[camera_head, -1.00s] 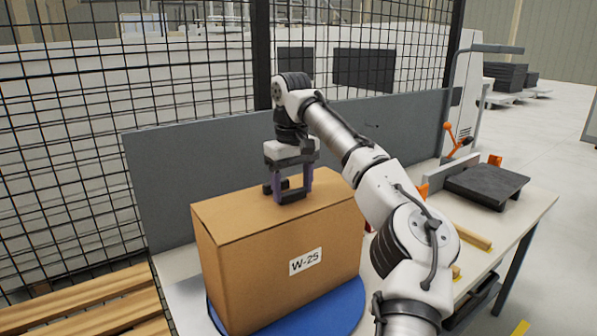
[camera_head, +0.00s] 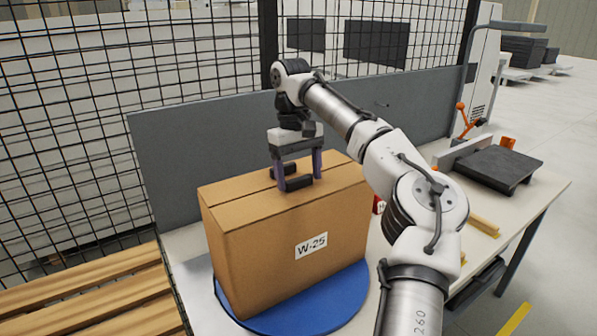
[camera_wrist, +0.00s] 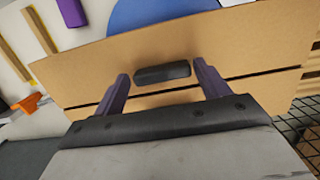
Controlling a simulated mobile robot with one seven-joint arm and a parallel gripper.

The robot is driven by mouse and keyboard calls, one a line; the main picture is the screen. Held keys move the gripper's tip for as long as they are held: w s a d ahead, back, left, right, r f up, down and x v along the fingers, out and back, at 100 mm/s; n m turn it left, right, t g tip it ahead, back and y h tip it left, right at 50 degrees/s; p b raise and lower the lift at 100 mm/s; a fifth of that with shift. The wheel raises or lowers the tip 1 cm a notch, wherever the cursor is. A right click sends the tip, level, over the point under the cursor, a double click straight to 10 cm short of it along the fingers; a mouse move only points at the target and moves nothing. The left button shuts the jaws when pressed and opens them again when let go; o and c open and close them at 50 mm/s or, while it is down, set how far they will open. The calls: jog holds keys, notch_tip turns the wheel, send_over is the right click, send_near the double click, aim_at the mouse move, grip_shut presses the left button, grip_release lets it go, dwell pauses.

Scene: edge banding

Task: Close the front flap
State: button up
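The cardboard box (camera_head: 285,245), labelled W-25, stands upright on a round blue plate. Its front flap (camera_head: 260,208) looks nearly flat along the near side of the top; I cannot tell whether it is fully down. A narrow dark seam runs along the top behind it. In the wrist view the front flap (camera_wrist: 220,55) fills the upper area, with the seam below it.
The blue plate (camera_head: 335,308) rests on a pale table (camera_head: 190,243). A grey panel (camera_head: 170,165) and wire mesh stand behind. Wooden slats (camera_head: 90,290) lie at the left. A dark block (camera_head: 490,168) and orange clamp parts (camera_head: 462,115) are at the right.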

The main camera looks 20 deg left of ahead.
jog(key=shift+o, duration=0.9)
jog(key=shift+a, duration=0.1)
notch_tip(320, 180, up, 8)
jog(key=shift+w+a+f, duration=0.25)
jog(key=shift+w+a, duration=0.1)
jog(key=shift+a, duration=0.05)
